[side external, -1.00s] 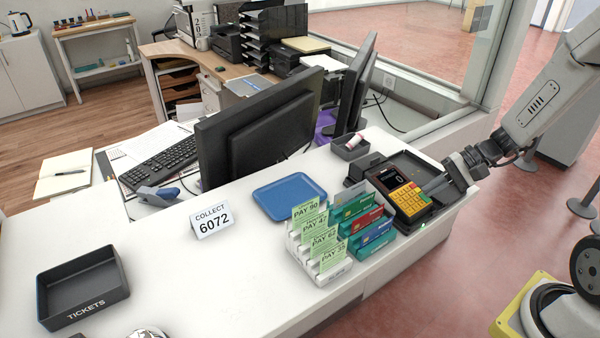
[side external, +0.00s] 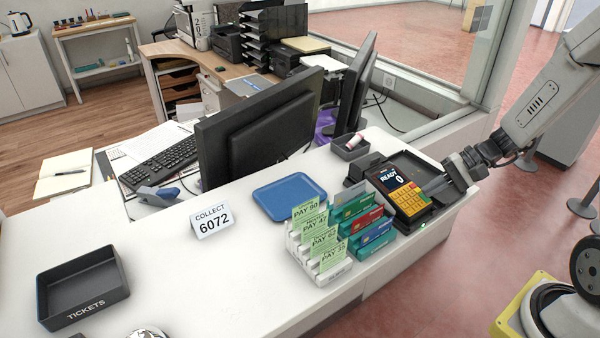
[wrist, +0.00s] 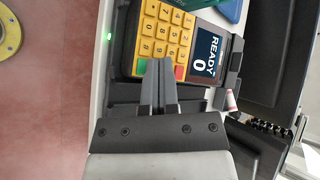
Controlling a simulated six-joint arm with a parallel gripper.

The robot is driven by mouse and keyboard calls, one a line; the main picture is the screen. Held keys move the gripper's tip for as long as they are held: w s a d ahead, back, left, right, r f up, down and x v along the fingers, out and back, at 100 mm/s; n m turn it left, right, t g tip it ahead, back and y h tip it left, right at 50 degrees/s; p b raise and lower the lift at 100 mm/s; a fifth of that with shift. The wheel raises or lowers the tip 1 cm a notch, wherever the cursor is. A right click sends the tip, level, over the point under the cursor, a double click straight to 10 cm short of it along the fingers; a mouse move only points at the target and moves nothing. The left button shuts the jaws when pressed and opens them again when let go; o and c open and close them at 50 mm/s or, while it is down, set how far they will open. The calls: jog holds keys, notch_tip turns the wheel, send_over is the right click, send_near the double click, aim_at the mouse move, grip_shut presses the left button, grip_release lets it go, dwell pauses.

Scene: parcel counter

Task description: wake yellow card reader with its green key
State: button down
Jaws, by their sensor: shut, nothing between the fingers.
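The card reader (side external: 402,190) has a yellow keypad and a black body, and sits in a dark cradle at the right end of the counter. Its screen (wrist: 207,52) is lit blue and reads "READY 0". My gripper (wrist: 160,64) is shut and empty, with its fingertips at the lower edge of the keypad in the wrist view. In the side view my gripper (side external: 436,187) is at the reader's near right edge. Whether the tips touch a key cannot be told.
A rack (side external: 318,262) of green "PAY" slips and a stand of coloured cards (side external: 368,236) are close left of the reader. A green light (wrist: 109,37) glows on the cradle.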

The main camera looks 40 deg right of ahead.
jog(key=shift+s+r, duration=0.15)
jog(key=shift+r, duration=0.4)
jog(key=shift+r, duration=0.1)
jog(key=shift+s+r, duration=0.2)
jog(key=shift+r, duration=0.55)
jog(key=shift+s+r, duration=0.15)
jog(key=shift+r, duration=0.65)
jog(key=shift+s+r, duration=0.2)
jog(key=shift+r, duration=0.55)
jog(key=s+a+f+n+g+h, duration=0.2)
jog(key=a+f+n+h, duration=0.3)
jog(key=a+n+h, duration=0.3)
jog(key=n+h, duration=0.1)
jog(key=n, duration=0.2)
jog(key=shift+s+a+n, duration=0.25)
jog(key=shift+n, duration=0.05)
jog(key=shift+f, duration=0.15)
dwell(0.6)
